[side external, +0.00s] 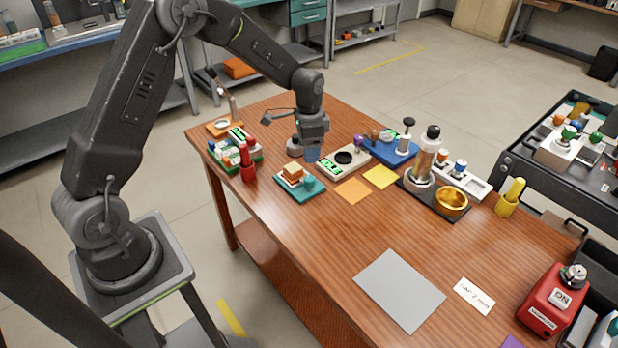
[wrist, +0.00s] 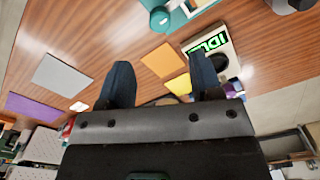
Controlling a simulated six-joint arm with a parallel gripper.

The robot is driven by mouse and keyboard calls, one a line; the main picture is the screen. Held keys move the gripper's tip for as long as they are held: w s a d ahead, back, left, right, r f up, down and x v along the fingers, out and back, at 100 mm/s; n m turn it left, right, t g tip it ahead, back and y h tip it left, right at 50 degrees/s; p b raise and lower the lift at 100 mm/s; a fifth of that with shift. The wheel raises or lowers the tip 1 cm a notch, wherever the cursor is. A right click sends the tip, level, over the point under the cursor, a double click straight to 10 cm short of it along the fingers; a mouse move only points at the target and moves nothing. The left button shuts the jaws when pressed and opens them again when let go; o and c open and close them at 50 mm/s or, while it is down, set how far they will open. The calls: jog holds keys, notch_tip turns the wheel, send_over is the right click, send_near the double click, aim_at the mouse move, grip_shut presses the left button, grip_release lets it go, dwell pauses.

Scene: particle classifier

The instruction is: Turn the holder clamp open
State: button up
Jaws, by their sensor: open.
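A teal base (side external: 291,193) with a tan block (side external: 292,171) and a teal knob (side external: 309,184) stands on the wooden table; it may be the holder, but I cannot tell its clamp for certain. The teal base (wrist: 190,22) and its round knob (wrist: 160,18) also show at the top of the wrist view. My gripper (side external: 312,157) is above the table, behind and slightly right of the teal base in the side view. In the wrist view my gripper (wrist: 162,75) has its two fingers wide apart with nothing held between them.
A beige unit (side external: 352,155) with a green display and black pad stands close to my gripper's right. Around the grey sheet (side external: 399,290) the table is mostly clear.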

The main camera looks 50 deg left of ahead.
aim_at(309, 178)
notch_tip(309, 178, down, 11)
jog(key=shift+r, duration=0.15)
jog(key=shift+c, duration=0.3)
jog(key=c, duration=0.9)
jog(key=shift+o, duration=0.2)
